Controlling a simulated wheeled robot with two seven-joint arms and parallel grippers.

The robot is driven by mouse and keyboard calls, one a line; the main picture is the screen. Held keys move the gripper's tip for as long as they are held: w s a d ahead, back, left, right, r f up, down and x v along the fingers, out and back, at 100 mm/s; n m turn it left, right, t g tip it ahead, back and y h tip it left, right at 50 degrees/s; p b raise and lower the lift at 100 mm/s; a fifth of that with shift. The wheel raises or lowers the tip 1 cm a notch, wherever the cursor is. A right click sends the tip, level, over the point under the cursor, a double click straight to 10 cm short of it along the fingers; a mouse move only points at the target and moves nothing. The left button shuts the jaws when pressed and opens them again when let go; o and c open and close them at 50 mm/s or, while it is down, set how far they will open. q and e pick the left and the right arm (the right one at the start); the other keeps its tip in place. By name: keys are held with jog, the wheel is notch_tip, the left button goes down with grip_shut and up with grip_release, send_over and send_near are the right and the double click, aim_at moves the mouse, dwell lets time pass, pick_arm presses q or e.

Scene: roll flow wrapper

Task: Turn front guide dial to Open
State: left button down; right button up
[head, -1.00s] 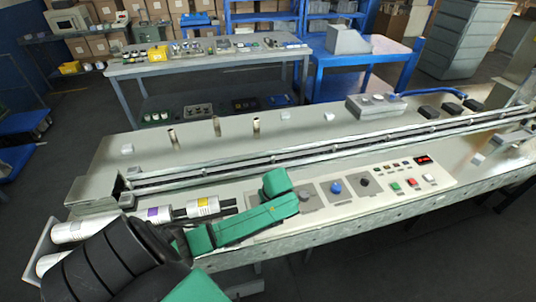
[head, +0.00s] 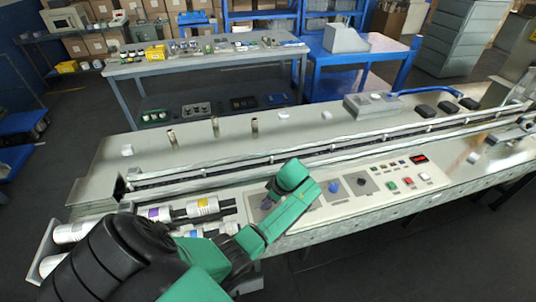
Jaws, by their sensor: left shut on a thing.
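The control panel (head: 400,199) on the machine's front edge carries a row of dials. A blue dial (head: 334,187) and a black dial (head: 361,183) show clear of my arm. My green left gripper (head: 274,195) reaches in from the lower left and is shut on a dial at the panel's left end. The gripper mostly hides that dial, so its pointer and label cannot be read. I cannot tell from the labels which dial is the front guide one. My right gripper is not in view.
White rolls (head: 155,214) with coloured labels lie left of the panel, close to my left arm. Long rails (head: 330,150) run behind the panel. Red and green buttons (head: 408,181) sit at the panel's right. A grey table (head: 150,68) stands behind the machine.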

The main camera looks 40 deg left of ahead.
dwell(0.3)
pick_arm(q)
jog(key=shift+c, duration=1.9)
grip_release()
jog(key=v, duration=1.4)
jog(key=shift+r, duration=0.3)
jog(key=shift+f, duration=0.1)
